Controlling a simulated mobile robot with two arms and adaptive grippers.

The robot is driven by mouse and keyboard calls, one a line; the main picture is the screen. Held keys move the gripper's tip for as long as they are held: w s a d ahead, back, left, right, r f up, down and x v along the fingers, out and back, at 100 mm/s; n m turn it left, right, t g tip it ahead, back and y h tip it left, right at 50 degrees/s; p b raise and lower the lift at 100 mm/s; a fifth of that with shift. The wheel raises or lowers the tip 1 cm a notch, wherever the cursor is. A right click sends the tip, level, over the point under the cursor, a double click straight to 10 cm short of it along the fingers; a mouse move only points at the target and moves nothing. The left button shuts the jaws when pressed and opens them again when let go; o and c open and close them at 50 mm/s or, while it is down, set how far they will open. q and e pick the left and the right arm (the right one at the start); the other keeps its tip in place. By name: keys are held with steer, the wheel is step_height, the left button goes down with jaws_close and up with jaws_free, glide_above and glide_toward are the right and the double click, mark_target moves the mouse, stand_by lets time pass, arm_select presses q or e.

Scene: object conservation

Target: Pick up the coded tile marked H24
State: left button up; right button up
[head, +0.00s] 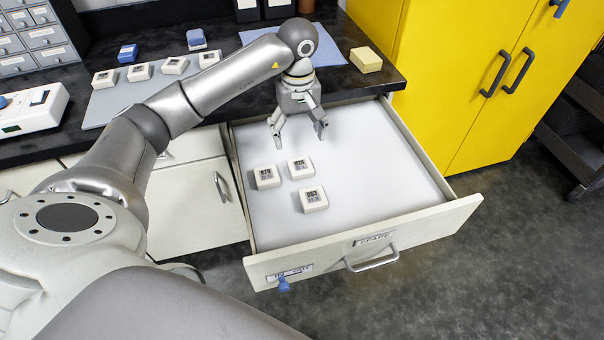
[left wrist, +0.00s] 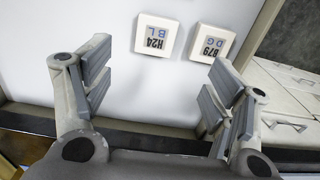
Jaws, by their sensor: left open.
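The tile marked H24 (head: 300,167) is a small white block with a dark printed label, lying flat in the open drawer (head: 380,190). In the left wrist view tile H24 (left wrist: 157,36) shows its code upside down, with BL in blue. My left gripper (head: 298,138) is open and empty, pointing down over the drawer behind tile H24. In the left wrist view the tile lies beyond the fingertips, nearer the left finger. The tile marked B79 (left wrist: 212,43) lies close beside it. My right gripper is not in view.
A third tile (head: 313,199) lies in front of H24 in the drawer. The drawer's right half is empty. Several similar tiles (head: 140,72) sit on a grey mat on the black counter. A yellow block (head: 366,60) stands near the counter edge, by a yellow cabinet (head: 450,70).

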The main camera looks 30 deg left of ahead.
arm_select(q)
glide_above(301, 166)
steer(key=f, duration=0.6)
steer(key=shift+s+a, duration=0.1)
steer(key=shift+s, duration=0.2)
steer(key=shift+w+f+p, duration=0.15)
steer(key=shift+f+p, duration=0.25)
steer(key=shift+f, duration=0.95)
steer(key=shift+w+f+p, duration=0.1)
steer(key=shift+f+p, duration=0.3)
steer(key=shift+f, duration=0.95)
steer(key=c, duration=1.1)
steer(key=shift+c, duration=0.5)
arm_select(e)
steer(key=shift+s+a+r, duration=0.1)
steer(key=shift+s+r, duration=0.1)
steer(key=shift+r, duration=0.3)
arm_select(q)
steer(key=shift+r, duration=0.1)
